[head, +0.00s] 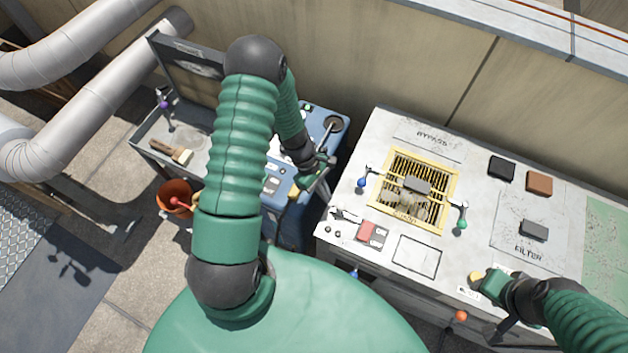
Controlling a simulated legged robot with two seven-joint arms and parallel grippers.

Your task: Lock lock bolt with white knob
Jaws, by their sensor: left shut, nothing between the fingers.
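My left gripper (325,164) is shut and empty above the right part of the blue cart, left of the condenser top. My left arm hides part of the cart. My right gripper (487,283) is at the condenser's front edge, beside a yellow knob (475,277). I cannot tell whether its fingers are open or whether it touches the knob.
The grey condenser top (380,130) has a yellow-framed grille (405,165), with a blue-knobbed lever (361,183) and green-knobbed lever (461,224) beside it. Black (501,167) and brown (539,183) blocks lie right. An orange bucket (174,197) stands left, below a tray with a brush (172,150).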

